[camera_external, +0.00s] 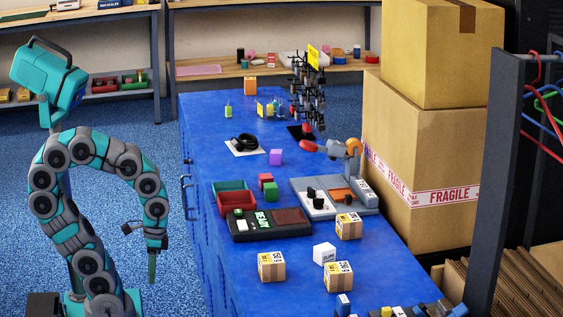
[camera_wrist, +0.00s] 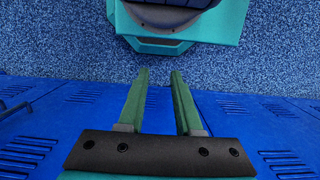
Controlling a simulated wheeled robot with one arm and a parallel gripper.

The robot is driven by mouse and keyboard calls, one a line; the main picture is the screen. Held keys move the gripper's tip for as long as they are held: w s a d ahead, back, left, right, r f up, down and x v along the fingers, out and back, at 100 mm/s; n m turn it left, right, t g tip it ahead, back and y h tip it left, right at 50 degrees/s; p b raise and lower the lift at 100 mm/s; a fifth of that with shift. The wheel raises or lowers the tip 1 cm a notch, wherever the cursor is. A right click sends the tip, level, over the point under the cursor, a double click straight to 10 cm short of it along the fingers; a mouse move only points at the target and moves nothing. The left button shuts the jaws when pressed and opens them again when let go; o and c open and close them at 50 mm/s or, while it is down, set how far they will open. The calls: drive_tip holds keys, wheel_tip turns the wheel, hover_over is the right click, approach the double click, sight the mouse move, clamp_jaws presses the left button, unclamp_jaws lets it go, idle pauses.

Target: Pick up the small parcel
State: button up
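Three small brown parcels with yellow and black labels stand on the blue bench: one at the front left (camera_external: 271,267), one at the front right (camera_external: 338,277) and one farther back (camera_external: 348,227). I cannot tell which one the task means. My gripper (camera_external: 152,268) hangs pointing down beside the bench's left side, over the floor, well away from the parcels. In the wrist view its two green fingers (camera_wrist: 160,85) are apart with nothing between them. No parcel shows in the wrist view.
A white cube (camera_external: 324,254) sits among the parcels. Behind are a black and green scale-like device (camera_external: 270,226), a red bin (camera_external: 236,202) and a grey machine (camera_external: 318,206). Large cartons (camera_external: 420,150) and a dark post (camera_external: 494,190) stand on the right. Blue carpet (camera_wrist: 70,40) lies below my gripper.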

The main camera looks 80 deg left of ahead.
drive_tip(key=o, duration=1)
drive_tip(key=w+d+r+m+g+h+p, duration=0.2)
drive_tip(key=w+d+r+m+h, duration=0.15)
drive_tip(key=d+r, duration=0.35)
drive_tip(key=w+d+r+m+g+h+p, duration=0.15)
drive_tip(key=d+r+m, duration=0.25)
drive_tip(key=d, duration=0.6)
drive_tip(key=m+t+h+b, duration=0.3)
drive_tip(key=m+t+h, duration=0.25)
drive_tip(key=m, duration=0.45)
approach(270, 254)
drive_tip(key=shift+h, duration=0.35)
drive_tip(key=d+f, duration=0.3)
drive_tip(key=shift+s+d, duration=0.1)
drive_tip(key=shift+s, duration=0.3)
drive_tip(key=shift+w+d+f+m, duration=0.15)
drive_tip(key=shift+w+d+m, duration=0.05)
drive_tip(key=shift+m, duration=0.05)
drive_tip(key=shift+w+p+x, duration=0.2)
drive_tip(key=shift+p+x, duration=0.55)
drive_tip(key=shift+x, duration=2.9)
